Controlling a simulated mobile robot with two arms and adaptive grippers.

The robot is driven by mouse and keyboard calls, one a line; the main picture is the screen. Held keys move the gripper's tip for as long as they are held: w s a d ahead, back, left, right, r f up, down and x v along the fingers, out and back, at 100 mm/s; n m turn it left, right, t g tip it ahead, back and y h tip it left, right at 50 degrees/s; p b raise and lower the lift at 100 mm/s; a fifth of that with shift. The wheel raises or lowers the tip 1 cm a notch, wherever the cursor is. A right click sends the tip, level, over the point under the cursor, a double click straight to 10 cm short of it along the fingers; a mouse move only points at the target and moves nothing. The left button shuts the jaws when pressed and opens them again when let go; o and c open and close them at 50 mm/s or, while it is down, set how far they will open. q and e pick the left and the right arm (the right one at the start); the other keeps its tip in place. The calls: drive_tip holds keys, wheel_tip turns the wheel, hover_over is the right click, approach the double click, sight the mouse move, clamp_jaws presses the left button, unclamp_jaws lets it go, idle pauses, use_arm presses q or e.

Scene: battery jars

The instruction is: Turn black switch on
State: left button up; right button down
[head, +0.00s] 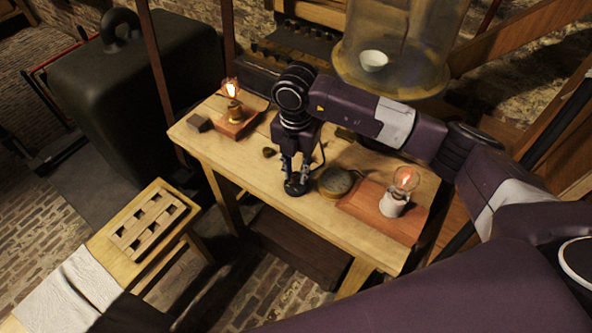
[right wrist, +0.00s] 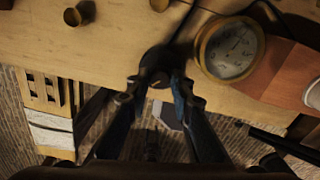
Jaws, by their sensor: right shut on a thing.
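The black switch (head: 293,189) has a round dark base near the front edge of the wooden table. My right gripper (head: 294,177) reaches down onto it from above, with its fingers shut on it. In the right wrist view the dark switch (right wrist: 158,60) lies between and just beyond the fingertips (right wrist: 162,78). The fingers hide its lever, so its position cannot be told. The right bulb (head: 405,179) shows a reddish glow on a wooden base. My left gripper is not in view.
A round brass gauge (head: 335,181) stands close to the right of the switch; its dial (right wrist: 231,50) shows in the wrist view. A small brown knob (head: 269,153) and a dark block (head: 199,122) are on the table (head: 232,160). A glass jar (head: 395,45) stands behind.

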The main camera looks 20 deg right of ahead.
sight(296, 175)
drive_tip(key=shift+w+r, duration=0.15)
drive_tip(key=shift+r, duration=0.05)
drive_tip(key=c, duration=2.1)
unclamp_jaws()
drive_tip(key=o, duration=0.4)
drive_tip(key=shift+f, duration=0.1)
wheel_tip(296, 175, up, 12)
